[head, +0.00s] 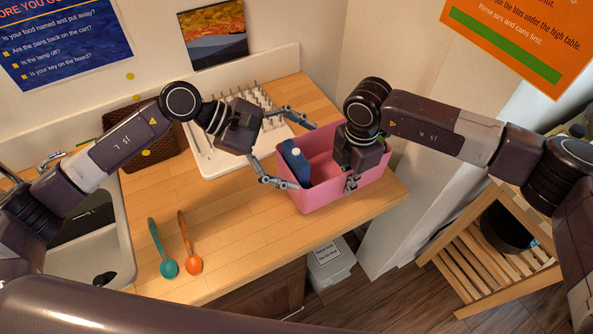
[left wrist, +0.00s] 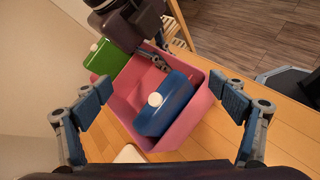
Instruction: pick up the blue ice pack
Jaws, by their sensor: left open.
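The blue ice pack (head: 296,162) stands inside a pink bin (head: 322,198) on the wooden counter, near its left wall in the head view. In the left wrist view the ice pack (left wrist: 172,108) shows a white round cap and leans in the bin (left wrist: 196,118). My left gripper (head: 303,156) is open, its fingers spread on either side of the bin's left part, with the ice pack between them and not gripped. My right gripper (head: 351,182) is low at the bin's right part; its fingers are partly hidden, so their opening is unclear.
A green object (left wrist: 103,60) is beside the bin. A white dish rack (head: 213,160) and brown woven basket (head: 150,148) are behind. A teal spoon (head: 168,266) and orange spoon (head: 193,262) lie at the front, near the sink (head: 122,240). A slatted wooden rack (head: 462,262) stands right.

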